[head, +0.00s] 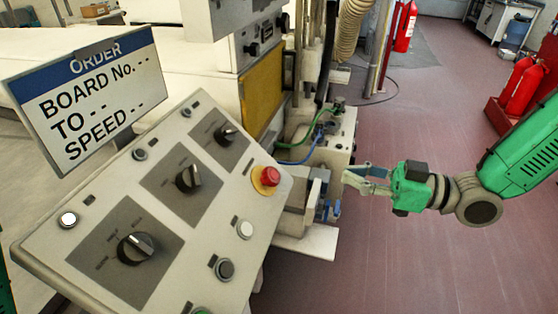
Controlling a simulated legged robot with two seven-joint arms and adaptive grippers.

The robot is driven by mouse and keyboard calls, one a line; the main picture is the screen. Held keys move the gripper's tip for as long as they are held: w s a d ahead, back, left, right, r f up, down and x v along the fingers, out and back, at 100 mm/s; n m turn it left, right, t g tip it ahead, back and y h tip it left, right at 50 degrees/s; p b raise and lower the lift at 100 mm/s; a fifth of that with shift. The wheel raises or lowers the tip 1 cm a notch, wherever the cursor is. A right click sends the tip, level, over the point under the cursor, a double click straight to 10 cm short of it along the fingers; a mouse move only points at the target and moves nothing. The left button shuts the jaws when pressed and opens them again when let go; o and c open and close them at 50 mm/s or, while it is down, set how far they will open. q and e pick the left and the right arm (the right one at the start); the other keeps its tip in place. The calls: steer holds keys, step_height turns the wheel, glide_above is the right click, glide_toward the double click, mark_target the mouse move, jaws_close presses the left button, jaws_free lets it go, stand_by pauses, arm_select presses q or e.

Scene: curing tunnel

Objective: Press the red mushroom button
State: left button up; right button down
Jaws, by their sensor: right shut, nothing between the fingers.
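The red mushroom button (270,175) sits on a yellow disc near the right edge of the slanted control panel (75,244) in the head view. It is in plain sight and nothing touches it. My right gripper (346,178) comes in from the right, its fingers pointing left. It is shut and empty, and stands clear to the right of the button and the panel's edge. My left gripper is not in view.
The panel also carries black rotary knobs (136,248) and a white push button (245,230). An order sign (85,100) stands behind it. Machine parts with hoses (342,135) lie behind my right gripper. Red extinguishers (522,85) stand at far right; the floor (400,265) is clear.

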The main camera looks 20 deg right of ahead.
steer(key=shift+d, duration=0.15)
glide_toward(272, 171)
steer(key=w+a+r, duration=0.2)
steer(key=a+r, duration=0.1)
steer(key=a, duration=0.1)
steer(key=w+a+f, duration=0.1)
steer(key=a+f, duration=0.1)
steer(key=shift+w+f, duration=0.35)
steer(key=shift+w, duration=0.05)
steer(key=shift+f, duration=0.1)
